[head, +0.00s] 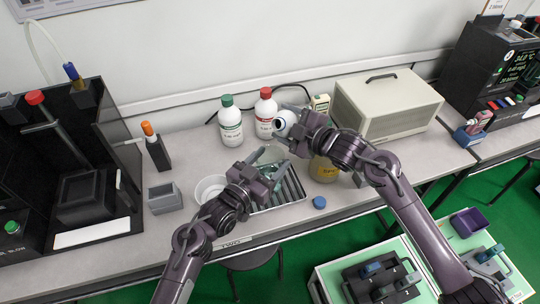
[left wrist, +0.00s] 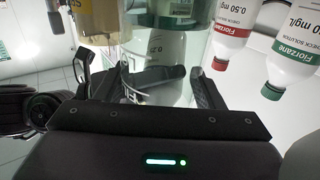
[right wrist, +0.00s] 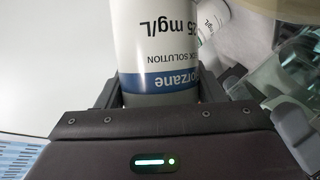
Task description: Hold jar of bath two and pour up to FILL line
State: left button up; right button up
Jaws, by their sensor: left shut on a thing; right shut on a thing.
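My right gripper (head: 296,130) is shut on a white bottle (head: 284,123) with a blue-banded label, held tipped over above the bench. In the right wrist view the bottle (right wrist: 158,45) reads "25 mg/L" and sits between the fingers. My left gripper (head: 264,176) is shut on a clear glass jar (left wrist: 165,85), below and left of the bottle. Printed lettering shows partly on the jar's wall. The jar's clear rim (head: 272,154) is partly hidden in the head view. I cannot tell the liquid level, or whether liquid is flowing.
A slotted rack (head: 291,189) lies beneath the jar, with a white bowl (head: 209,188) at its left. Green-capped (head: 230,122) and red-capped (head: 265,112) bottles stand behind. A yellow-labelled jar (head: 323,170) and blue cap (head: 319,202) are right. A "TWO" label (head: 231,244) marks the bench edge.

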jog(key=shift+w+d+f+n+t, duration=0.1)
jog(key=shift+w+f+n+t, duration=0.1)
jog(key=shift+f+n+t, duration=0.35)
dwell(1.2)
jog(key=shift+w+d+r+n+t+y, duration=0.1)
jog(key=shift+r+n+t, duration=0.15)
jog(key=shift+n, duration=0.35)
jog(key=shift+w+a+r+n+t+y, duration=0.1)
jog(key=shift+r+n+t, duration=0.2)
jog(key=shift+n, duration=0.35)
jog(key=shift+d+r+n+t+y, duration=0.1)
jog(key=shift+r+n+t, duration=0.15)
jog(key=shift+n, duration=0.35)
dwell(3.7)
jog(key=shift+s+f+m+g, duration=0.1)
jog(key=shift+f+m+g, duration=0.25)
jog(key=shift+m, duration=0.35)
jog(key=shift+f+m+g, duration=0.25)
jog(key=shift+m+g, duration=0.15)
jog(key=shift+m, duration=0.3)
